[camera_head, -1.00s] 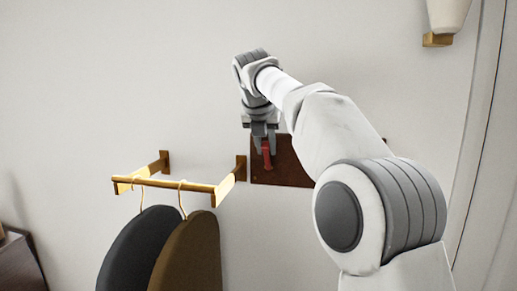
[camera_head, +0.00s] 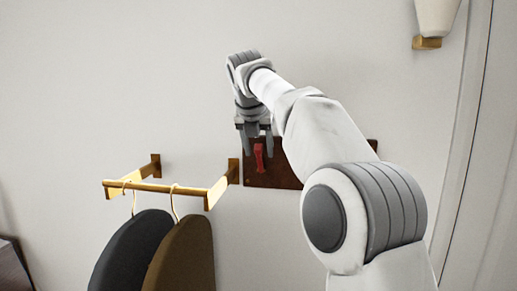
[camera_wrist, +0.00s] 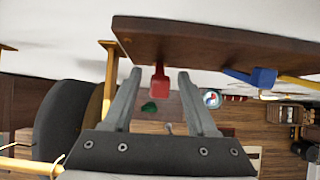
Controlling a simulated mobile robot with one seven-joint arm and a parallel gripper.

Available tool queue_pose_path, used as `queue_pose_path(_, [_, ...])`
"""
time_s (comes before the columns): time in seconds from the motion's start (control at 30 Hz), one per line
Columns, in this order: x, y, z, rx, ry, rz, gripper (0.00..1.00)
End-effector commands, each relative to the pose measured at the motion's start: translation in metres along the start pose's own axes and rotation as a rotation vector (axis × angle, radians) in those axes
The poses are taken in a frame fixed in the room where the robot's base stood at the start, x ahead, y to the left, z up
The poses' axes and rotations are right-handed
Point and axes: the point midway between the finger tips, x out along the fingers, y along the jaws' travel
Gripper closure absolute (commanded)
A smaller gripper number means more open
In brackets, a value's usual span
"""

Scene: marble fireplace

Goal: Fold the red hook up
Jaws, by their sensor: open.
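The red hook (camera_head: 259,158) is on the dark wooden board (camera_head: 285,179) on the wall. In the head view it shows as an upright red piece on the board's front, near its left end. My gripper (camera_head: 257,150) points down from above, with its fingers apart on either side of the hook's upper part. In the wrist view the red hook (camera_wrist: 159,84) stands between the two fingertips (camera_wrist: 159,75), with a gap visible on each side. The right part of the board is hidden behind my arm in the head view.
A brass rail (camera_head: 165,189) left of the board carries a black hanger (camera_head: 130,250) and a brown hanger (camera_head: 183,255). In the wrist view a blue hook (camera_wrist: 255,76) and a yellow piece (camera_wrist: 300,83) are farther right along the board (camera_wrist: 220,48). The wall above is clear.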

Motion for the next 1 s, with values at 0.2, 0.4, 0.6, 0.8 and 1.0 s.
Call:
queue_pose_path(0.2, [-0.007, 0.001, 0.0, 0.0, -0.002, 0.001, 0.43])
queue_pose_path(0.4, [-0.044, 0.001, 0.001, 0.0, -0.003, 0.003, 0.43])
queue_pose_path(0.6, [-0.084, 0.001, 0.001, 0.0, -0.002, 0.003, 0.43])
queue_pose_path(0.8, [-0.105, 0.001, 0.001, -0.001, -0.001, 0.001, 0.43])
queue_pose_path(1.0, [-0.116, 0.001, 0.0, 0.0, -0.001, 0.0, 0.43])
